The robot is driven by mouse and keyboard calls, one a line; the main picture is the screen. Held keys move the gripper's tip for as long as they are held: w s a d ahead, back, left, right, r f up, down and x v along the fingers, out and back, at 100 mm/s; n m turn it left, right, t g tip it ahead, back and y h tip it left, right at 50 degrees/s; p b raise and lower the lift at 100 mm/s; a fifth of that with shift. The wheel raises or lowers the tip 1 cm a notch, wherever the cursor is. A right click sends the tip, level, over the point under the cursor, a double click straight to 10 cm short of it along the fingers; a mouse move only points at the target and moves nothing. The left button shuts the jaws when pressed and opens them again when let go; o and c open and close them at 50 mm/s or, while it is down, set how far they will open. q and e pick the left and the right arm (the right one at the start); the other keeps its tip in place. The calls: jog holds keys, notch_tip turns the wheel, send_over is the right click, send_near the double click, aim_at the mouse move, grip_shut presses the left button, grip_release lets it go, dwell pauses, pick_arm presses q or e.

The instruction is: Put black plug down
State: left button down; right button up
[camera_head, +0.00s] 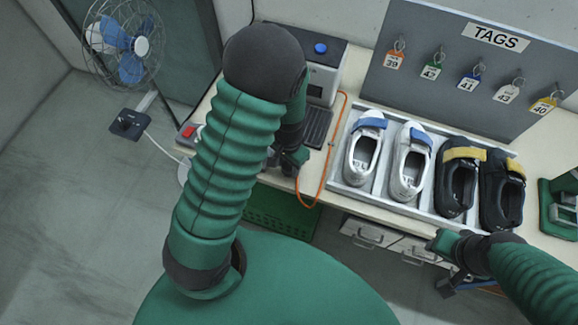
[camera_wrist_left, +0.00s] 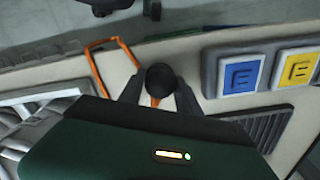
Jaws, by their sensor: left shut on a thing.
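The black plug (camera_wrist_left: 160,79) is a dark round piece between the two dark fingers of my left gripper (camera_wrist_left: 157,90) in the left wrist view. The gripper is shut on it. An orange cable (camera_wrist_left: 99,70) loops beside it and shows just below the plug. In the head view my left gripper (camera_head: 290,160) is over the table's front edge, left of the orange cable (camera_head: 330,150); my arm partly covers it, and the plug is not clear there. My right gripper (camera_head: 440,243) is low in front of the shoe tray; its jaw opening is unclear.
A tray (camera_head: 337,184) holds white shoes (camera_head: 362,155) and black shoes (camera_head: 502,200). A grey box machine (camera_head: 323,80) stands behind my left arm. A tag board (camera_head: 430,90) stands at the back. Blue (camera_wrist_left: 240,76) and yellow (camera_wrist_left: 298,69) panels lie right of the plug. A fan (camera_head: 124,43) stands left.

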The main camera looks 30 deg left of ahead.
pick_arm(q)
jog(key=shift+d+f, duration=0.15)
jog(key=shift+f, duration=0.55)
jog(key=shift+s+d, duration=0.1)
jog(key=shift+d, duration=0.4)
jog(key=shift+f, duration=0.15)
jog(key=c, duration=1.2)
grip_release()
jog(key=o, duration=0.4)
jog(key=shift+a, duration=0.3)
jog(key=shift+c, duration=0.2)
jog(key=shift+a+f, duration=0.1)
